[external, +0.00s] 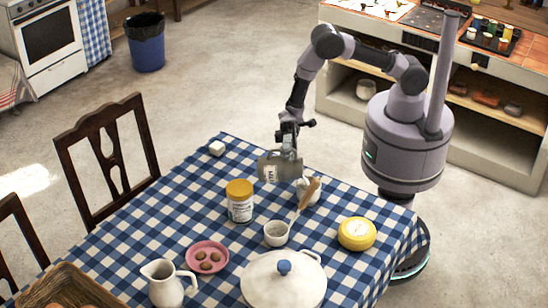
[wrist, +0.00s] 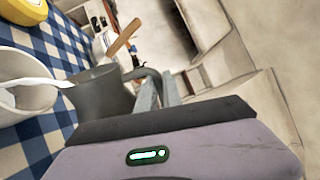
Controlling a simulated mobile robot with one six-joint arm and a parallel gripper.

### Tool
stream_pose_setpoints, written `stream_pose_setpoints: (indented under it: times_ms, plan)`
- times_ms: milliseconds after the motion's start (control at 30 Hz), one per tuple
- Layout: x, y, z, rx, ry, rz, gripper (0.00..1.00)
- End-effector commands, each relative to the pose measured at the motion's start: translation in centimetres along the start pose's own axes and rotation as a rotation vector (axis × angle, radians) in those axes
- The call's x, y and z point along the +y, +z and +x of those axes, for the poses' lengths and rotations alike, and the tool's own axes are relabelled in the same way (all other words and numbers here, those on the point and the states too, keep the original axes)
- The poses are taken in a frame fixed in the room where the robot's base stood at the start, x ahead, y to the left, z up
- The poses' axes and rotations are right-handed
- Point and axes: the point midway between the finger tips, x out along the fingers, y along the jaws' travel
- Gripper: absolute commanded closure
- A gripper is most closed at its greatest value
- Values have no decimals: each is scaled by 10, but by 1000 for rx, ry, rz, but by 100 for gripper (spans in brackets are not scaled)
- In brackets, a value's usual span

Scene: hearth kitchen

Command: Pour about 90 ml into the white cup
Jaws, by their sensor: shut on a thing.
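The white cup (external: 276,235) stands upright on the checked tablecloth, in front of my gripper. It fills the left side of the wrist view (wrist: 28,108). My gripper (external: 288,140) is shut on the handle of a grey jug (external: 285,168), held above the table behind the cup. The jug's dark grey body shows in the wrist view (wrist: 103,98), close to the cup. A thin pale strip (wrist: 45,84) crosses the cup's mouth toward the jug; I cannot tell whether it is liquid or a spoon handle. The levels inside both are hidden.
A yellow-lidded jar (external: 240,203) stands left of the cup and a yellow round item (external: 357,234) right. A white pot (external: 284,283) and pitcher (external: 163,285) are in front, with a pink plate (external: 207,257). A wooden utensil (external: 309,192) stands behind the cup.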

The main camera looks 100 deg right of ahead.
Motion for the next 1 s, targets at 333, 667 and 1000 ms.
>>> stream_pose_setpoints:
  times_ms: [333, 667, 1000]
  plan:
    - [-1, 2, 0, -4, -1, -19, 100]
    - [-1, 5, 0, -8, -1, -40, 100]
    - [-2, 8, 1, -13, -1, -65, 100]
